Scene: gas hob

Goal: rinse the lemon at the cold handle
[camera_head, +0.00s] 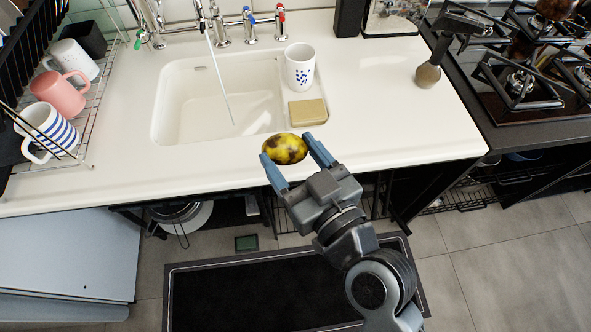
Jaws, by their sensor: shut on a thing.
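The lemon (285,149), yellow with dark brown patches, sits between the two blue fingers of my gripper (287,148). My gripper is shut on it at the front edge of the counter, in front of the sink basin (175,107). The tap handles stand behind the basin: one has a blue top (248,18), one a red top (280,14). The blue one looks like the cold handle. A thin pale streak, apparently water (220,85), runs from the spout (200,12) down into the basin.
A speckled white mug (299,67) and a yellowish sponge or soap block (308,112) stand at the basin's right side. A rack with mugs (66,94) is at left. A brush-like tool (428,74) and the hob (520,82) are at right.

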